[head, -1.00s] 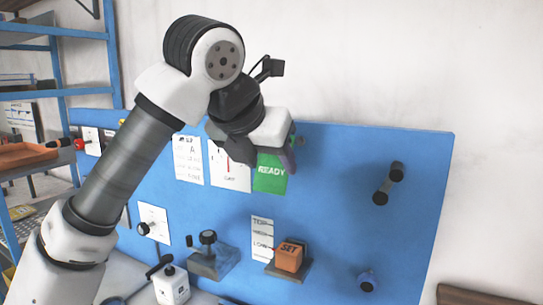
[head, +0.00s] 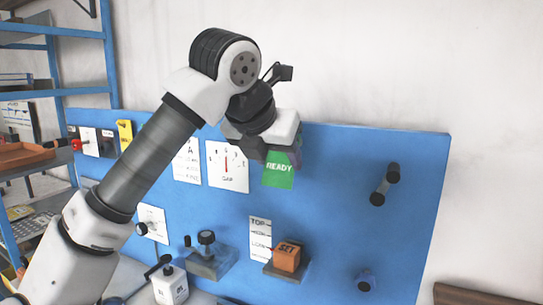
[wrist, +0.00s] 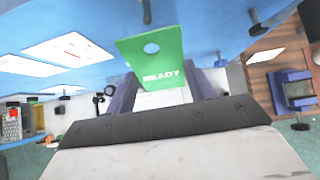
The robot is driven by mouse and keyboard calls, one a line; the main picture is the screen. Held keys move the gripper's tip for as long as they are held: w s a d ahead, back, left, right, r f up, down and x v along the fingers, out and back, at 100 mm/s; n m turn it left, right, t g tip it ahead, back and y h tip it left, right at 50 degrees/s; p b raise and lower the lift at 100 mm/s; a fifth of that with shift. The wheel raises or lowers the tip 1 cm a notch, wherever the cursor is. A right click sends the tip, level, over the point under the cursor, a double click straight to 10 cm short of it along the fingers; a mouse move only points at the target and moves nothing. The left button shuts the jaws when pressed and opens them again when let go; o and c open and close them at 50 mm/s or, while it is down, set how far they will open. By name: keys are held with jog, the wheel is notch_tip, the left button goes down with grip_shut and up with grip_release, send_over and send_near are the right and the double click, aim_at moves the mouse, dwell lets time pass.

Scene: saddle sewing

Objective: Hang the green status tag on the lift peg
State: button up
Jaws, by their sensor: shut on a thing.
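My gripper is shut on the tag. In the wrist view, the tag (wrist: 150,62) stands up between the fingers, with a round hole above its lettering. I cannot tell for certain which fitting is the lift peg. A short dark peg (wrist: 147,11) sticks out of the board above the tag in the wrist view, apart from it. In the head view my gripper may hide that spot.
An orange SET block (head: 287,257) sits below the tag beside a printed label strip (head: 260,239). The GAP dial card (head: 228,168) is left of the tag. Bare board lies between tag and handle.

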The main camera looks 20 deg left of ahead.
jog(key=shift+w+d+f, duration=0.1)
jog(key=shift+w+f, duration=0.1)
jog(key=shift+w, duration=0.7)
jog(key=shift+w+a+f, duration=0.1)
jog(key=shift+w+f, duration=0.1)
jog(key=shift+w, duration=0.65)
jog(key=shift+w+d+f, duration=0.1)
jog(key=shift+w+f, duration=0.1)
jog(key=shift+w, duration=0.7)
jog(key=o, duration=0.9)
jog(key=p+v, duration=0.1)
jog(key=v, duration=1.3)
jog(key=shift+p, duration=0.35)
jog(key=shift+f, duration=0.1)
